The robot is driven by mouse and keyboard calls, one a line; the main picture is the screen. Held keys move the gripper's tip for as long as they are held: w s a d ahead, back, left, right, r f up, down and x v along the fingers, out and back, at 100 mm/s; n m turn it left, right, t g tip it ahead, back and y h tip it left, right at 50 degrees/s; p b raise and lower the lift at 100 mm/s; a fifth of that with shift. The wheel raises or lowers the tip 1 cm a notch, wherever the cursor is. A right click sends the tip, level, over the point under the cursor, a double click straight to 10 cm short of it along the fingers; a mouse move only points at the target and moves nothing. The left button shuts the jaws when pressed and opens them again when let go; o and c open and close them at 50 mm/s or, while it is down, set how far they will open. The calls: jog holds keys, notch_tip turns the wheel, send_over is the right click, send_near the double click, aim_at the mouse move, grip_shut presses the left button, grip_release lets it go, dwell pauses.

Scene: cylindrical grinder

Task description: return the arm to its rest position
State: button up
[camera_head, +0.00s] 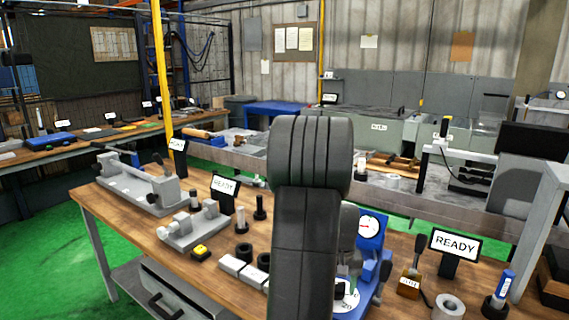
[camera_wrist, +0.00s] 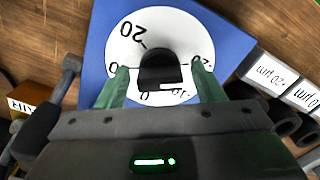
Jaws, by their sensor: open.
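My dark grey arm (camera_head: 308,215) stands upright in the middle of the head view, over the workbench, and hides what is behind it. My gripper (camera_wrist: 160,73) shows in the wrist view with two green fingers spread apart. Between and just beyond the fingers is a black knob (camera_wrist: 158,68) on a white numbered dial (camera_wrist: 190,38) of a blue device. I cannot tell whether the fingers touch the knob. In the head view the blue device (camera_head: 370,245) with a round gauge stands just right of my arm, partly hidden.
The wooden bench (camera_head: 140,222) holds a grey fixture (camera_head: 135,185), a smaller fixture (camera_head: 197,227), pale blocks (camera_head: 242,270), a yellow button (camera_head: 201,251) and a READY sign (camera_head: 455,245). A metal ring (camera_head: 448,307) lies front right. Green floor (camera_head: 50,265) is clear at left.

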jog(key=shift+r, duration=0.15)
notch_tip(320, 180, up, 13)
notch_tip(320, 180, down, 14)
jog(key=shift+r, duration=0.25)
jog(key=shift+r+m, duration=0.1)
jog(key=shift+m, duration=0.3)
jog(key=m, duration=0.4)
jog(key=shift+m, duration=0.3)
jog(key=m, duration=1)
jog(key=shift+m, duration=0.4)
jog(key=m, duration=0.5)
jog(key=shift+b, duration=0.3)
